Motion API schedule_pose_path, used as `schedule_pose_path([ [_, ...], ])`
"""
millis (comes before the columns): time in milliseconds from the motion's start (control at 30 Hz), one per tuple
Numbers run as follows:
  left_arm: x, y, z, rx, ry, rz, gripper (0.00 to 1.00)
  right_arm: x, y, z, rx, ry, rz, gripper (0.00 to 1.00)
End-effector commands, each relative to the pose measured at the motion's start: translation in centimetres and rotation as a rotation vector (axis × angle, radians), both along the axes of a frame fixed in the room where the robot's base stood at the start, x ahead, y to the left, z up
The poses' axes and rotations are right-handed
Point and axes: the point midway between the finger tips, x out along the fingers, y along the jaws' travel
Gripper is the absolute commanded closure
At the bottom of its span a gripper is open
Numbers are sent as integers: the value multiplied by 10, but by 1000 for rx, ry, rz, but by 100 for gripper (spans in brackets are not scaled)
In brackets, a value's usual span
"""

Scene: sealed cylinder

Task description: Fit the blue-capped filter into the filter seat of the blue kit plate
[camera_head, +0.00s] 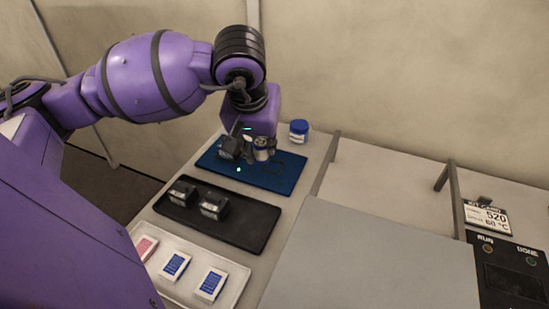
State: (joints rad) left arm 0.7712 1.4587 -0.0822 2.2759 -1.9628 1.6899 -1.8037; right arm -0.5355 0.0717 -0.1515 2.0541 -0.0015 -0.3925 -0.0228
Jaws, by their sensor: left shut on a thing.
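The blue kit plate (285,181) lies on the bench near the centre. My left gripper (254,151) is low over its far half, pointing down. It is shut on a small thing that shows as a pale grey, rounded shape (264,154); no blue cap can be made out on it. A dark block (230,148) is just left of this shape, over the plate. Dark recesses show on the plate's right part, but I cannot tell which is the filter seat. A blue-capped container (299,131) stands upright behind the plate, apart from the gripper. My right gripper is not in view.
A black tray (246,228) with two dark blocks is in front of the plate. A white tray (236,291) with red and blue cards is nearer. A grey panel (380,255) and a control box (515,270) are at right. Walls stand behind.

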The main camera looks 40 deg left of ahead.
Motion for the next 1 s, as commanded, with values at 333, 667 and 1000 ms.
schedule_pose_path([
  [333,68,26,-52,-6,3,2,99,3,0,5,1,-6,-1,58],
  [667,88,35,-76,-1,0,0,99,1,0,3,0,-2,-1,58],
  [1000,93,37,-113,0,-1,0,99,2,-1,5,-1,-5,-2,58],
])
